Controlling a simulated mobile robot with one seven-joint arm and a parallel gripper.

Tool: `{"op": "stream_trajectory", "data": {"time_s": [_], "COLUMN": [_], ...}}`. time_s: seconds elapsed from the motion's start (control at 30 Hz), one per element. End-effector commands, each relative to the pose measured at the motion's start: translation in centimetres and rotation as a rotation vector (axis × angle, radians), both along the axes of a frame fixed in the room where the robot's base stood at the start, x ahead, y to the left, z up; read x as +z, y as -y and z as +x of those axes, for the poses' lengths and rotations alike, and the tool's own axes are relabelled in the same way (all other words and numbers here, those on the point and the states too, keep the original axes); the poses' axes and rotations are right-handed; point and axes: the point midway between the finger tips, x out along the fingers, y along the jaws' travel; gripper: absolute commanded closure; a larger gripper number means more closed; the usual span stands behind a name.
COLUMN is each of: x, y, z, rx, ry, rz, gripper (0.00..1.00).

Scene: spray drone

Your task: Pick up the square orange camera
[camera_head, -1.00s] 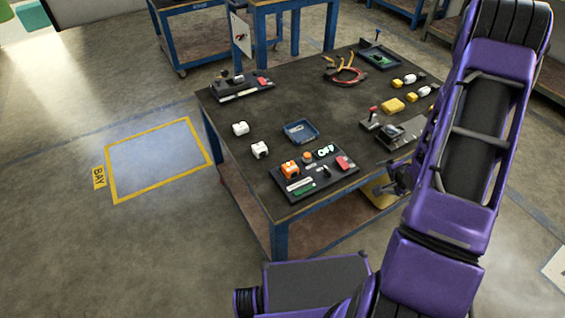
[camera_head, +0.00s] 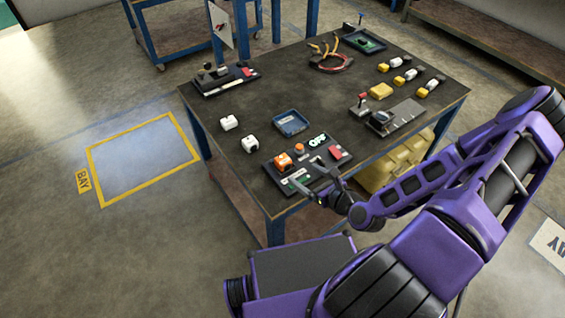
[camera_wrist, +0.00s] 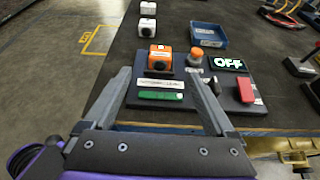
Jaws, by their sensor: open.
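The square orange camera (camera_head: 283,160) sits on a dark panel (camera_head: 310,178) at the near corner of the table. In the wrist view the orange camera (camera_wrist: 159,58) stands upright just beyond my fingertips, roughly between their lines. My gripper (camera_head: 307,181) is open and empty over the near edge of the panel. In the wrist view its two fingers (camera_wrist: 160,82) are spread apart, with white and green label strips showing between them.
Right of the orange camera are a round orange knob (camera_wrist: 194,57), an OFF sign (camera_wrist: 228,64) and a red block (camera_wrist: 246,90). Two white cubes (camera_head: 250,143) and a blue tray (camera_head: 291,122) lie behind. A yellow case (camera_head: 395,165) is under the table.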

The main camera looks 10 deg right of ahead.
Motion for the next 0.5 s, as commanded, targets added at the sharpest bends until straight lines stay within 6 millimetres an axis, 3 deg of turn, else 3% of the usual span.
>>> {"op": "stream_trajectory", "data": {"time_s": [0.3, 0.5], "x": [-2.5, -3.0], "y": [-2.3, -2.7], "z": [5.3, 6.6], "rx": [0.004, 0.001], "ry": [0.0, -0.002], "rz": [-0.004, -0.003], "gripper": [0.1, 0.1]}}
